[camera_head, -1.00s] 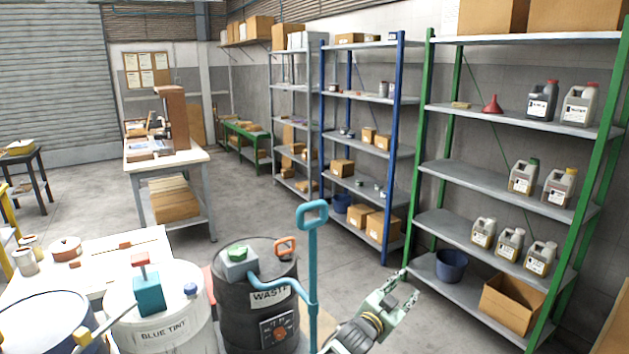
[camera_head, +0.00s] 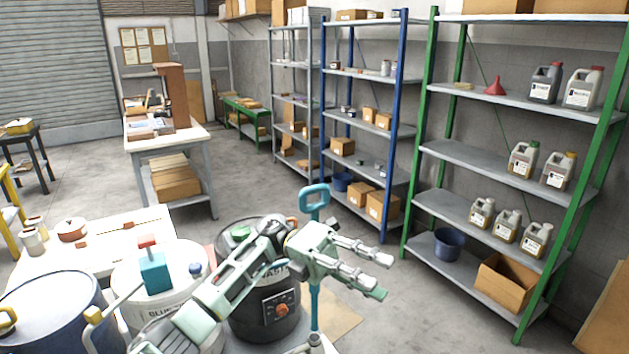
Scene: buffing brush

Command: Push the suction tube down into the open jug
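My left gripper (camera_head: 388,277) reaches in from the lower left across the waste drum. Its two fingers point right and stand apart, with nothing between them. A teal pole with a loop handle (camera_head: 314,198) stands upright just behind the gripper, partly hidden by it. I cannot tell whether this pole belongs to the suction tube. No open jug can be made out; several capped jugs (camera_head: 523,160) stand on the green-posted shelf. The black waste drum (camera_head: 262,312) is partly covered by my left arm. My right gripper is not seen.
A white blue-tint drum (camera_head: 128,283) with a teal pump and a dark blue drum (camera_head: 50,315) stand at lower left. A white table (camera_head: 105,240) lies behind them. The shelf (camera_head: 470,208) is at right. Clear floor (camera_head: 425,315) lies between.

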